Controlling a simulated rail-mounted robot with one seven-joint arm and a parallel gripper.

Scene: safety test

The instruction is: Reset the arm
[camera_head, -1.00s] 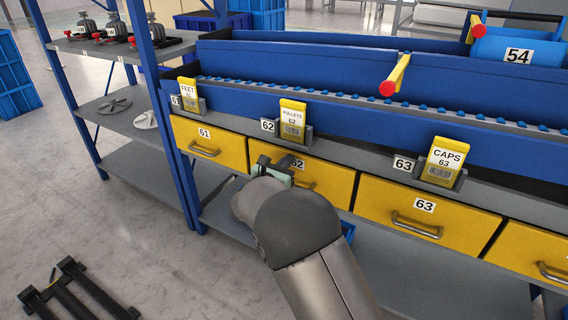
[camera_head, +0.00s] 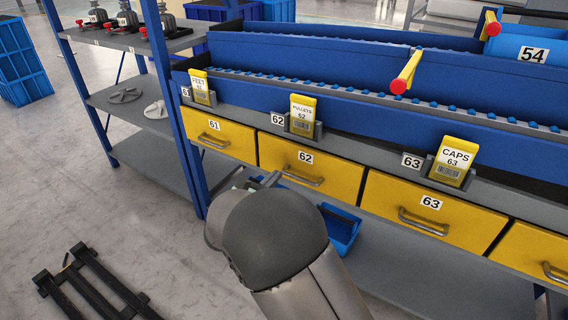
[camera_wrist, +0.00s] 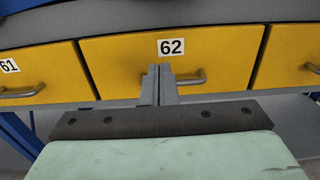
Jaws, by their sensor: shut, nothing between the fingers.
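My gripper (camera_wrist: 160,70) is shut and empty in the wrist view, its fingers together in front of the yellow drawer 62 (camera_wrist: 110,55). The fingertips overlap the left end of that drawer's handle (camera_wrist: 190,78) in the picture; I cannot tell whether they touch it. In the head view my arm rises from the bottom edge, and its dark rounded joint hides most of my gripper (camera_head: 268,179), which sits low in front of drawer 62 (camera_head: 325,163). The drawer looks closed.
Closed yellow drawers 61 (camera_head: 232,138) and 63 (camera_head: 460,217) flank drawer 62. A blue bin (camera_head: 341,232) stands on the lower shelf (camera_head: 400,270), right of my arm. A blue rack post (camera_head: 180,110) is to the left. A black frame (camera_head: 95,285) lies on the floor.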

